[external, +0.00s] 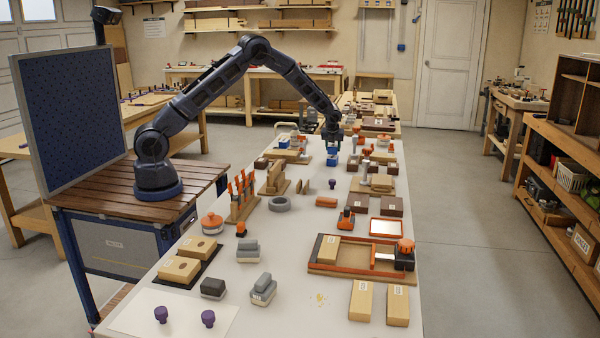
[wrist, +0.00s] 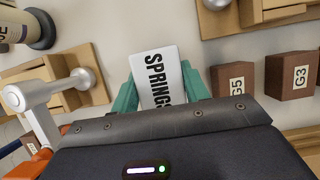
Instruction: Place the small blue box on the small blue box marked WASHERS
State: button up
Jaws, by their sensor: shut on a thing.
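My gripper (external: 332,141) is shut on a small blue box (external: 333,150) at the far part of the white bench. In the wrist view a white label reading SPRINGS (wrist: 157,78) faces the camera between the two teal fingers. A second small blue box (external: 332,161) is directly below the held one in the external view. Its marking cannot be read there, and it is hidden in the wrist view. I cannot tell whether the two boxes touch.
Brown blocks marked G5 (wrist: 236,82) and G3 (wrist: 292,74) stand right of the held box in the wrist view. A wooden fixture with a grey-knobbed clamp (wrist: 50,95) is at the left. The long white bench (external: 290,240) holds many scattered parts.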

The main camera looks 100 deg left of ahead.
jog(key=shift+f, duration=0.8)
jog(key=shift+f, duration=0.15)
jog(key=o, duration=1)
jog(key=shift+o, duration=0.2)
jog(key=v, duration=1.2)
jog(key=shift+d, duration=0.1)
